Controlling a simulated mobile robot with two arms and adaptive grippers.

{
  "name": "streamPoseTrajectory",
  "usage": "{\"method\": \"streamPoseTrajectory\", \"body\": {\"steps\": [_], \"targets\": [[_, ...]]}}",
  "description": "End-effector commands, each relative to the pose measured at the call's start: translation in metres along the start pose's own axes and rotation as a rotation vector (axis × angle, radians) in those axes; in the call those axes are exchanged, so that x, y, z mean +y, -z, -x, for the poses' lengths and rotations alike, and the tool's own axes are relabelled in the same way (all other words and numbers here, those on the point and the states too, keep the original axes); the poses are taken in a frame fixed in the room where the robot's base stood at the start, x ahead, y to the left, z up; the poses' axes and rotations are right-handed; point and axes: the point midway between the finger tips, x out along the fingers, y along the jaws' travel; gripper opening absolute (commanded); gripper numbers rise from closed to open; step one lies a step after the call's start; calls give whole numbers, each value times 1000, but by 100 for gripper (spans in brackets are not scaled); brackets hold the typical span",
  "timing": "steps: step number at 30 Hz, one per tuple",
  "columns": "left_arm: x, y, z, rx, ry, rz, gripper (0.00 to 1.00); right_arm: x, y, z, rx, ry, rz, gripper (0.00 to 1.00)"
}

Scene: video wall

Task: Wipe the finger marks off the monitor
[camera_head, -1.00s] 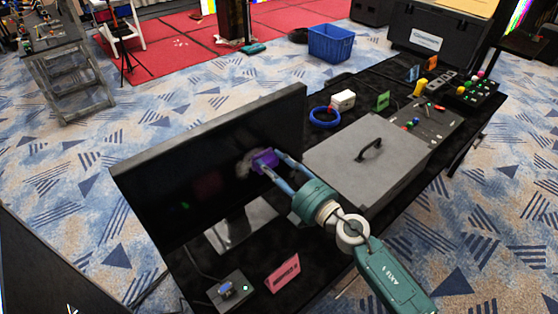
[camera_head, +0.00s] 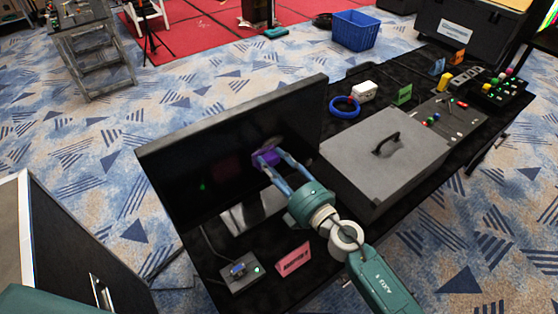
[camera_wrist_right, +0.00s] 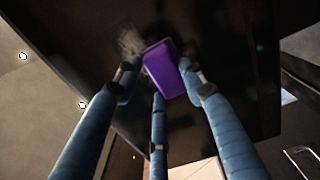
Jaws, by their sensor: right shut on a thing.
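The black monitor (camera_head: 215,150) stands on the table, its dark screen turned toward my right arm. My right gripper (camera_head: 268,160) is shut on a purple block (camera_head: 263,158), perhaps a sponge, at the right half of the screen. The block also shows between the fingers in the right wrist view (camera_wrist_right: 163,68). It looks to be against the screen, though exact contact is hard to tell. A pale grey smudge (camera_wrist_right: 130,40) shows beside the block in the wrist view, partly hidden by block and finger. My left gripper is out of view.
A grey lidded case (camera_head: 370,165) stands right of the monitor, with a blue cable ring (camera_head: 343,112) behind it. A pink sign (camera_head: 293,260) and small switch box (camera_head: 241,272) sit before the monitor. A dark cabinet (camera_head: 65,255) stands at lower left.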

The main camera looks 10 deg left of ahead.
Motion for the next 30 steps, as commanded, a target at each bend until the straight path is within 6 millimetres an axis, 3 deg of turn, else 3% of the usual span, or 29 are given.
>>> {"method": "streamPoseTrajectory", "body": {"steps": [6,11,19,30], "targets": [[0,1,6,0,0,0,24,2,23,0,6,-1,-3,19],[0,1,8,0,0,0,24,3,30,-1,5,-3,-2,19],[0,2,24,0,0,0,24,18,29,1,4,-3,-1,19],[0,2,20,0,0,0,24,15,9,2,2,-1,1,19]]}}
